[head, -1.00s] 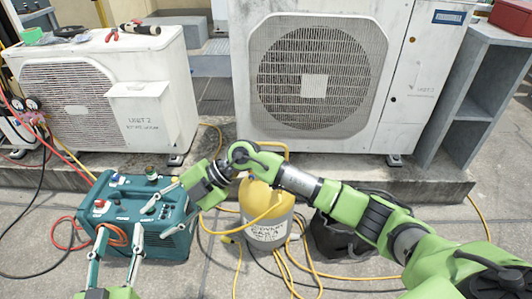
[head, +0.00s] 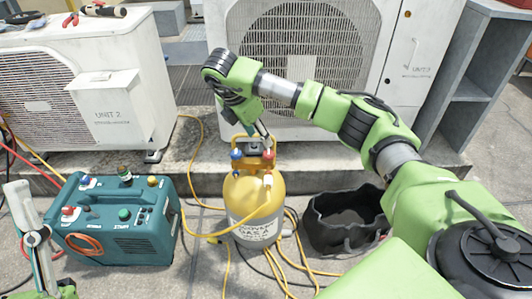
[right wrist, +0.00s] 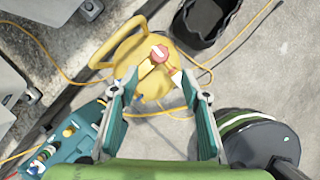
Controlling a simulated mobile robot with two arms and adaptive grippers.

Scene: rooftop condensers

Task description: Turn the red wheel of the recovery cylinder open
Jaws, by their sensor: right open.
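The yellow recovery cylinder (head: 246,200) stands upright on the ground, with a blue knob (head: 236,154) and the red wheel (head: 268,153) at its top. In the right wrist view the red wheel (right wrist: 160,54) shows ahead, between the lines of my fingers. My right gripper (head: 265,132) points down just above the cylinder top. It is open (right wrist: 158,78); whether a fingertip touches the wheel I cannot tell. My left gripper (head: 36,238) is at the lower left, away from the cylinder; its fingers overlap in the view.
A teal recovery machine (head: 115,222) stands left of the cylinder, and a black open bag (head: 345,220) stands right. Yellow hoses (head: 285,275) lie around the cylinder's foot. Behind are a concrete ledge (head: 190,165) and two condenser units (head: 110,75).

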